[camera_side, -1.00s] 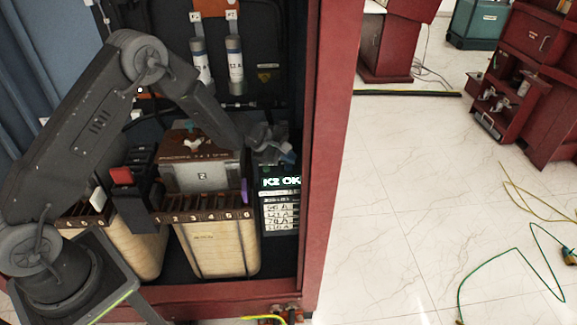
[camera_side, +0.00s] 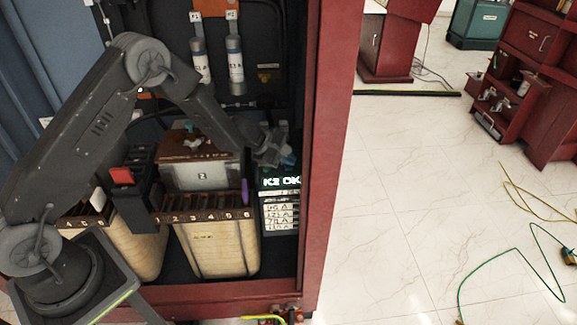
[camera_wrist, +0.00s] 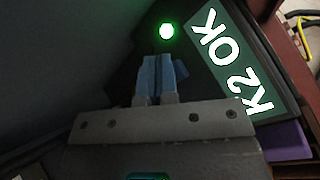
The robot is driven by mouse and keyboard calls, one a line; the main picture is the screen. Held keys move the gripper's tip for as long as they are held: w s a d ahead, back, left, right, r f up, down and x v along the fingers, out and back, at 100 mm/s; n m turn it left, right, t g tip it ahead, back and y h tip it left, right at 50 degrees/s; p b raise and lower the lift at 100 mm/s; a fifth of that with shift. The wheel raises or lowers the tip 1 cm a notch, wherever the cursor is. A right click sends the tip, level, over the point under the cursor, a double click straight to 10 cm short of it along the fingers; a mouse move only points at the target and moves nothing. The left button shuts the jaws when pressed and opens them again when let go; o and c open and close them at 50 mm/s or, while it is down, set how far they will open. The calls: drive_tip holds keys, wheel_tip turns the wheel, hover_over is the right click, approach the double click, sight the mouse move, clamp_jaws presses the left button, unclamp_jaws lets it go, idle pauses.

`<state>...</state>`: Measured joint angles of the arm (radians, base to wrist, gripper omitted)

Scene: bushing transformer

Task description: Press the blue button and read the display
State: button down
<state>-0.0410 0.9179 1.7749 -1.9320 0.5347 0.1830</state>
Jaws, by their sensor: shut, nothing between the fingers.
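The display (camera_side: 281,182) on the black unit at the right inside the cabinet reads "K2 OK" in lit letters. It also shows in the wrist view (camera_wrist: 226,62), tilted, at the upper right. My gripper (camera_side: 287,160) is just above the unit. In the wrist view its two blue fingers (camera_wrist: 162,62) are shut together with nothing between them. A round lamp (camera_wrist: 166,31) glows white-green just beyond the fingertips, left of the display. I cannot make out a separate blue button; the gripper may cover it.
Rows of small ampere values (camera_side: 280,215) sit below the display. A cream block with numbered slots (camera_side: 215,247) and a grey box with a brown top (camera_side: 202,177) stand to the left. The red cabinet post (camera_side: 331,150) is close on the right.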

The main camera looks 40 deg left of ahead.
sight(288, 167)
drive_tip(key=shift+f, duration=0.45)
idle(0.7)
idle(0.4)
drive_tip(key=shift+r, duration=0.85)
drive_tip(key=shift+r, duration=2.55)
